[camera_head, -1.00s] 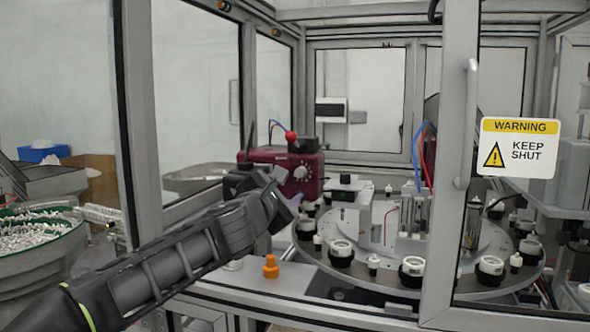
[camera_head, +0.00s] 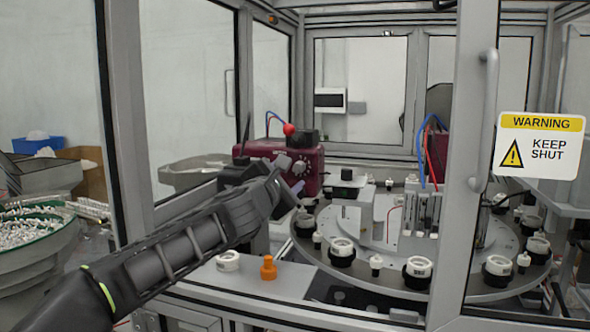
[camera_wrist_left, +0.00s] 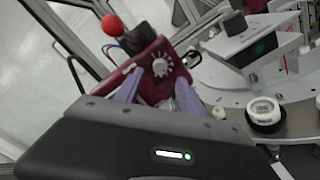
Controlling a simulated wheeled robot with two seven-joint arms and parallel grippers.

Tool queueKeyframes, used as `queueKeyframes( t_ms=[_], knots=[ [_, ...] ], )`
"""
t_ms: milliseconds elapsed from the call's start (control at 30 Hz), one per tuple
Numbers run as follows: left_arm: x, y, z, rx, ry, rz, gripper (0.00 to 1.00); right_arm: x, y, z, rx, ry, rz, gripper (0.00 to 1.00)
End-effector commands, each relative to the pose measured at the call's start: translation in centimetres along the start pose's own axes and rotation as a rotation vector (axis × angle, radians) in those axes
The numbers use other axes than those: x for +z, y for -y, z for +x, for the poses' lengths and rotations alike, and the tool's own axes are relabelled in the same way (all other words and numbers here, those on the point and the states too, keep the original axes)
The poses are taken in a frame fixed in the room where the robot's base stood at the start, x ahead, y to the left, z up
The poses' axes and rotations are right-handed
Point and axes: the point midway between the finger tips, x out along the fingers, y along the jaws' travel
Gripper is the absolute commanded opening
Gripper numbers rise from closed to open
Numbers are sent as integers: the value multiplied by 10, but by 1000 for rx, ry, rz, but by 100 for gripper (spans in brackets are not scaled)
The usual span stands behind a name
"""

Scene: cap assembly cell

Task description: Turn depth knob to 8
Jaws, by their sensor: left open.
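The dark red unit (camera_head: 310,160) stands behind the rotary table, with a red ball on top. Its pale depth knob (camera_head: 299,167) is on the front face, and marks ring it. The knob also shows in the left wrist view (camera_wrist_left: 161,67), but its setting is too small to read. My left gripper (camera_head: 297,187) is in front of the unit, just below the knob in the head view. In the left wrist view its two fingers (camera_wrist_left: 152,88) are apart, with the knob seen beyond and between them. Contact with the knob is not visible. My right gripper is not in view.
The rotary table (camera_head: 392,284) carries several white and black caps right of my left arm. An orange piece (camera_head: 268,268) and a white ring (camera_head: 228,261) sit on the front ledge. A door frame post (camera_head: 466,180) with a warning sign (camera_head: 540,145) stands at right.

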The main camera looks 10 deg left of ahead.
Motion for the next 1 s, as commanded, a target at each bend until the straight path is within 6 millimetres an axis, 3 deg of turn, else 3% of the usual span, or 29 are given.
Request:
queueKeyframes(
  t_ms=[300,667,1000],
  knots=[
    [2,-1,44,-1,1,-2,47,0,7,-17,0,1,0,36],
    [0,0,51,0,1,0,47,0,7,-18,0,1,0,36],
    [0,0,51,0,0,0,21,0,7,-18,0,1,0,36]
  ],
)
